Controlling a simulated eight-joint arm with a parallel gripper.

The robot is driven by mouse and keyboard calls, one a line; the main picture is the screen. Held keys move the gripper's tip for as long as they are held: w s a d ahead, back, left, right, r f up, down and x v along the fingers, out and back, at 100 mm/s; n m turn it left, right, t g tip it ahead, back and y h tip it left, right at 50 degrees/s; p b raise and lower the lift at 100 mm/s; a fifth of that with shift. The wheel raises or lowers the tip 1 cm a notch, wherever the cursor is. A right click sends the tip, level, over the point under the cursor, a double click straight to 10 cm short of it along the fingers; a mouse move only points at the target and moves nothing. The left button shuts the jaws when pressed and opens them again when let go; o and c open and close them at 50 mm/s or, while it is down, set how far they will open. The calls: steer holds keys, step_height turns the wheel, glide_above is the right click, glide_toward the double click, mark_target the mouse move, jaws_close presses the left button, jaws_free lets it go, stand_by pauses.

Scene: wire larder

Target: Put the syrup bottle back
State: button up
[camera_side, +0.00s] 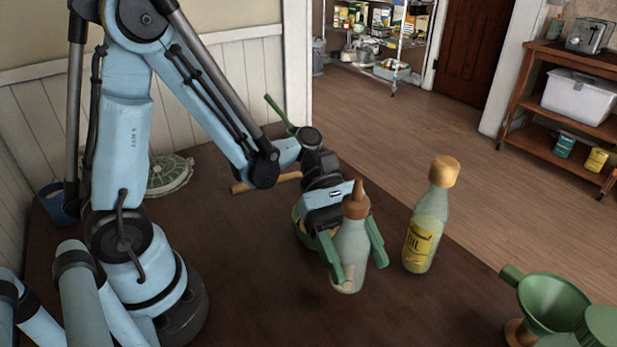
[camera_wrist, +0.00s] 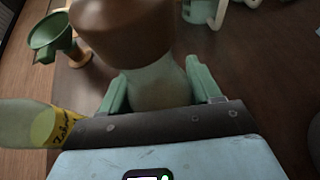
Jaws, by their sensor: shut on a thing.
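The syrup bottle (camera_side: 352,245), pale and clear with a brown pointed cap, stands upright in my gripper (camera_side: 357,268). The green fingers are shut on its body, one on each side. In the wrist view the brown cap of the syrup bottle (camera_wrist: 122,28) is close to the camera, and the fingers of my gripper (camera_wrist: 160,88) flank the body below it. The bottle's base is close to the table; I cannot tell whether it touches.
An oil bottle (camera_side: 427,215) with a yellow label stands just right of the syrup bottle. A green funnel (camera_side: 553,302) is at the front right of the dark table (camera_side: 290,320). A bowl (camera_side: 299,228) is partly hidden behind my gripper. A blue cup (camera_side: 57,203) stands far left.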

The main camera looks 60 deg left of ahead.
mark_target(355, 268)
steer(key=shift+w+a+f, duration=0.5)
steer(key=shift+w+f, duration=0.1)
steer(key=shift+w, duration=0.25)
steer(key=shift+f, duration=2.05)
steer(key=o, duration=1)
steer(key=shift+o, duration=0.2)
